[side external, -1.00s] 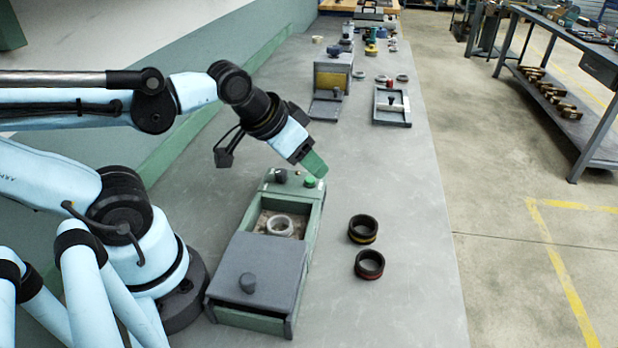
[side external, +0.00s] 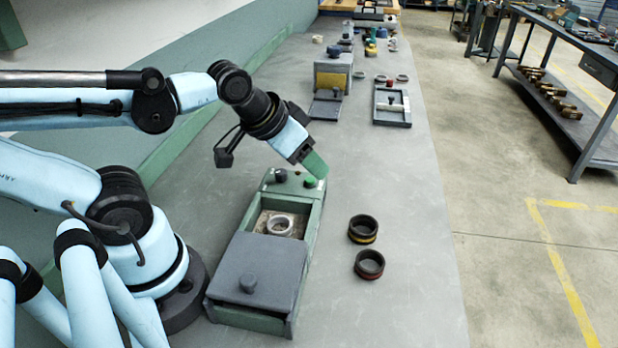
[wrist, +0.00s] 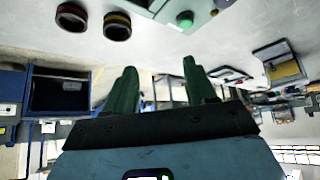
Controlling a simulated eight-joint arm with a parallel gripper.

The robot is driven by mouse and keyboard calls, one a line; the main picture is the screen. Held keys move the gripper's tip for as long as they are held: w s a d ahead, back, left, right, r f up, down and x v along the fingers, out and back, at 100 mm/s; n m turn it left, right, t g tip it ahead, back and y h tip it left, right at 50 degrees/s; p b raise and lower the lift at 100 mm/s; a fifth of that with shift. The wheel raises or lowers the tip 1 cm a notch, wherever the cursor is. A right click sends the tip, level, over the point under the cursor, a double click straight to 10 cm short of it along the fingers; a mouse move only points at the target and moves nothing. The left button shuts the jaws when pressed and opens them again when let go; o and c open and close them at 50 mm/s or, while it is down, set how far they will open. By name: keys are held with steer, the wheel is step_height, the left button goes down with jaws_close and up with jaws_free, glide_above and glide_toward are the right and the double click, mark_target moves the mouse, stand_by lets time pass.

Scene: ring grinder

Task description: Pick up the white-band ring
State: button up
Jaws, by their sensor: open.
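A pale, whitish ring (side external: 280,225) sits inside the open chamber of the green grinder box (side external: 313,224); I take it for the white-band ring. It does not show in the wrist view. Two dark rings stand on the bench to the right of the box, one with a yellow band (side external: 362,229) and one with a red band (side external: 369,265). My gripper (side external: 315,164) is above the far end of the box, near its green button, away from all the rings. In the wrist view its two green fingers (wrist: 160,84) are spread apart with nothing between them.
A grey sliding lid (side external: 262,270) with a dark knob covers the near part of the box. The green button (wrist: 185,19) shows in the wrist view. Farther back stand a grey-and-yellow box (side external: 333,72) and a grey tray (side external: 392,120). The bench right of the rings is clear.

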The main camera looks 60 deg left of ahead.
steer(key=shift+o, duration=0.4)
steer(key=r+m+g, duration=0.1)
steer(key=m+g, duration=0.6)
glide_above(280, 231)
steer(key=shift+d+f, duration=0.2)
steer(key=shift+f, duration=3.05)
steer(key=shift+a+f, duration=0.2)
steer(key=shift+f, duration=2.4)
steer(key=c, duration=1)
steer(key=shift+o, duration=0.2)
steer(key=shift+r, duration=0.1)
